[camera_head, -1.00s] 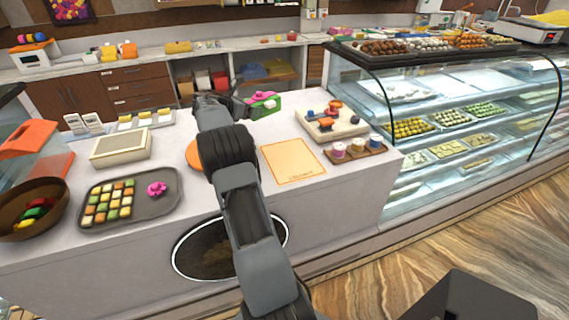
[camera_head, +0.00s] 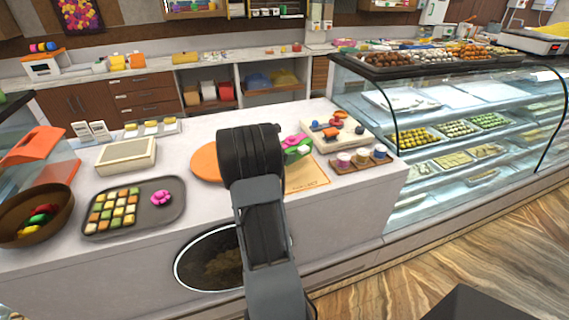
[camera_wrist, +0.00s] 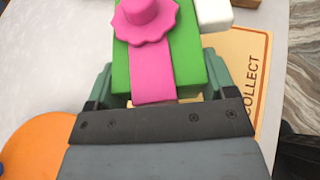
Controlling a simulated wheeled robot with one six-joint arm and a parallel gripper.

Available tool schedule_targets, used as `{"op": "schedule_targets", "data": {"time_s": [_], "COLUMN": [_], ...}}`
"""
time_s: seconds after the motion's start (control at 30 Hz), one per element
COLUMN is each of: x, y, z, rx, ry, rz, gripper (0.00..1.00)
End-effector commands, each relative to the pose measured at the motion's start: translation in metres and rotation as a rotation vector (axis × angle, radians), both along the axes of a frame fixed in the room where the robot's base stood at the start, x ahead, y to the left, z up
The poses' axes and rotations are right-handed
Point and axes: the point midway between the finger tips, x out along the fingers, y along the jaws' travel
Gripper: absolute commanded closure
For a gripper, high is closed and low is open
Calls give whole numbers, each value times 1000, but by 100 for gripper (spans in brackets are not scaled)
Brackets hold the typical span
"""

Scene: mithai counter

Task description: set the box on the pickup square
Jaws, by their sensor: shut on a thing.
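The box is green with a pink ribbon and pink bow; in the wrist view the box (camera_wrist: 187,70) sits between the jaws of my gripper (camera_wrist: 160,90), which is shut on it. In the head view the box (camera_head: 304,151) shows just past my arm, over or at the far part of the pickup square (camera_head: 308,178). The square is a pale orange sheet with an orange border, and its "COLLECT" lettering shows in the wrist view (camera_wrist: 256,85). My arm hides the square's left part. I cannot tell whether the box touches the counter.
An orange disc (camera_head: 206,162) lies left of the square. A wooden board with small items (camera_head: 352,140) and a brown tray of cups (camera_head: 345,168) stand to the right. A grey sweets tray (camera_head: 172,212) is at left. The glass display case (camera_head: 450,120) bounds the right.

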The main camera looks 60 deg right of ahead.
Motion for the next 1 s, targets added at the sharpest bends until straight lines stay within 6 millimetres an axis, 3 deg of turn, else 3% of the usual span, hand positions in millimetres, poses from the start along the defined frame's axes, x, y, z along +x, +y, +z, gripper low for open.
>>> {"op": "schedule_targets", "data": {"time_s": [0.17,0.4,0.87,0.9,1.0], "x": [-11,-9,-9,-9,-9], "y": [1,1,1,1,1], "z": [-13,-38,-46,-45,-44], "rx": [3,1,0,1,1], "ry": [3,2,0,-1,0], "rz": [0,2,1,1,1], "gripper": [50,50,50,20,11]}}
